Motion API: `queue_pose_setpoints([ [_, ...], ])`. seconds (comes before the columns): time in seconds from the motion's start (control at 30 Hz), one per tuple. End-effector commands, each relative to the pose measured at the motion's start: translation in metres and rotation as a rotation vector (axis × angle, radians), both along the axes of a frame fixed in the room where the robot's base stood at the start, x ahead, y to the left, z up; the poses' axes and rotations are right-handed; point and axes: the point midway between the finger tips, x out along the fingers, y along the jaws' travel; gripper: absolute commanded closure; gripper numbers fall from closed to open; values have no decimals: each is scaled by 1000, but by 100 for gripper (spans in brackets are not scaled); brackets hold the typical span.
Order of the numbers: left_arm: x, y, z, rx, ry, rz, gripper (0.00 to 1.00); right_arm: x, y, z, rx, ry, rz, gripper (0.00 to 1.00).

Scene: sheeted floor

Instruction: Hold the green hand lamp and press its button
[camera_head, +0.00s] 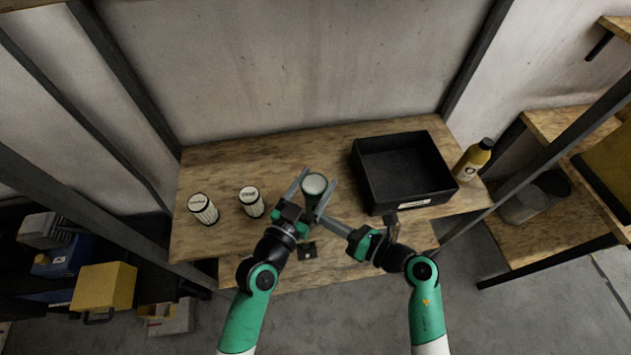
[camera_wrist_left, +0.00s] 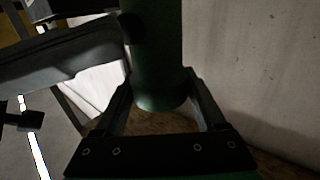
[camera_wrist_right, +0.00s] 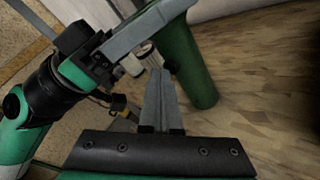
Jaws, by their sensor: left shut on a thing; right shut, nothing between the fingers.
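The green hand lamp (camera_head: 314,184) stands upright, its pale round end facing up, between the fingers of my left gripper (camera_head: 310,192), which is shut on it. In the left wrist view its dark green body (camera_wrist_left: 158,60) fills the gap between the fingers. A small dark button (camera_wrist_right: 171,67) sticks out from its side in the right wrist view. My right gripper (camera_head: 323,218) is shut and empty. Its fingertips (camera_wrist_right: 160,76) point at the lamp's side, right by the button. I cannot tell whether they touch it.
A black open bin (camera_head: 412,204) stands on the wooden table (camera_head: 300,143) to the right, with a yellow bottle (camera_head: 473,160) beyond it. Two white-labelled cans, one at left (camera_head: 203,208) and one nearer (camera_head: 251,202), stand left of my grippers. The table's back is clear.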

Motion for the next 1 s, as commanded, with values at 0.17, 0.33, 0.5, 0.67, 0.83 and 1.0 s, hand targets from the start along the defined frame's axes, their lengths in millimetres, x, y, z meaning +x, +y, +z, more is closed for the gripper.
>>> queue_pose_setpoints([
  [0.17, 0, 0, 0, -1, 0, -1, 92, 1, 0, 0, -1, 0, -1, 100],
  [0.33, 0, 0, 0, -1, 0, -1, 92, 2, 0, 0, -1, 0, -1, 100],
  [0.5, 0, 0, 0, -1, 0, -1, 92, -3, -1, 0, -1, -1, -1, 100],
  [0.67, 0, 0, 0, -1, 0, -1, 92, -9, -2, 0, -1, -1, -1, 100],
  [0.83, 0, 0, 0, -1, 0, -1, 92, -9, -2, 0, -1, -1, -1, 100],
  [1.0, 0, 0, 0, 0, 0, -1, 92, -18, -4, -1, -1, 0, -1, 100],
])
